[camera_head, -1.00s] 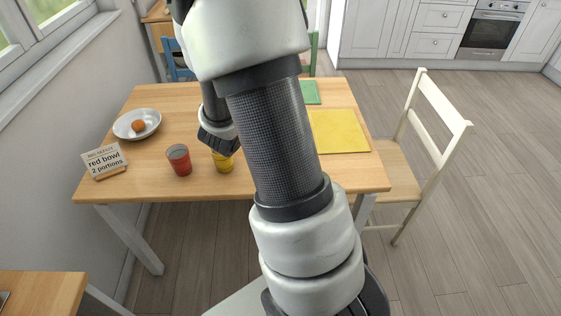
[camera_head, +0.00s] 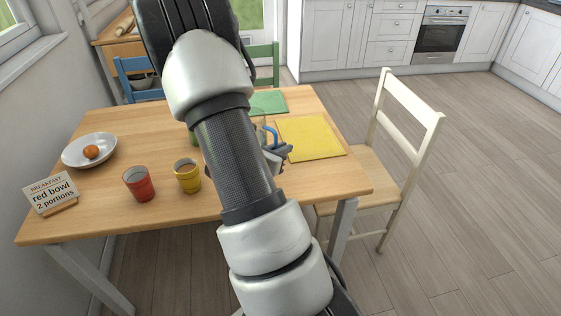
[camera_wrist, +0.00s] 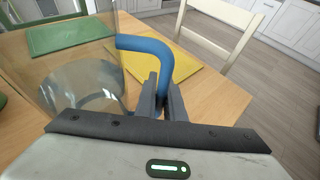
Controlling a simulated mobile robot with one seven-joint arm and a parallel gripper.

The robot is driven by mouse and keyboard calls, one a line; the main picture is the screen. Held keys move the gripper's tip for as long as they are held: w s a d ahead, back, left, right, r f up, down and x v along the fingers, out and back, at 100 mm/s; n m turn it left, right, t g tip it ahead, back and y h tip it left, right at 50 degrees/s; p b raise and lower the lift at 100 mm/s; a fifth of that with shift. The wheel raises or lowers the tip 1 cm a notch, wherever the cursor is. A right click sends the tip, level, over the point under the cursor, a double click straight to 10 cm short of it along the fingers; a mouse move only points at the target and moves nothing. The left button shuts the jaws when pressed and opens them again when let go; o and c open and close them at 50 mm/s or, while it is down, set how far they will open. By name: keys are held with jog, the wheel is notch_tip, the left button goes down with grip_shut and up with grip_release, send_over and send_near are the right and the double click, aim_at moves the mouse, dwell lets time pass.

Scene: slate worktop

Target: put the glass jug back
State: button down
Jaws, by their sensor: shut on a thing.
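The glass jug (camera_wrist: 75,65) is clear with a blue handle (camera_wrist: 152,47). In the wrist view it fills the left side. My gripper (camera_wrist: 163,95) is shut on the blue handle. In the head view the handle (camera_head: 272,135) and my gripper (camera_head: 280,152) show just right of my arm, over the table near the yellow mat. My arm hides most of the jug there. I cannot tell whether the jug's base touches the table.
The wooden table (camera_head: 110,215) holds a red cup (camera_head: 139,184), a yellow cup (camera_head: 187,176), a white plate (camera_head: 75,152) with an orange-brown round item (camera_head: 91,152), a sign (camera_head: 52,193), a yellow mat (camera_head: 312,138) and a green mat (camera_head: 268,103). A cream chair (camera_head: 390,150) stands at the right.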

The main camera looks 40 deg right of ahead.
jog(key=shift+f+b, duration=0.45)
jog(key=shift+f, duration=1.3)
jog(key=shift+f, duration=0.2)
jog(key=c, duration=1.8)
grip_release()
jog(key=shift+c, duration=0.2)
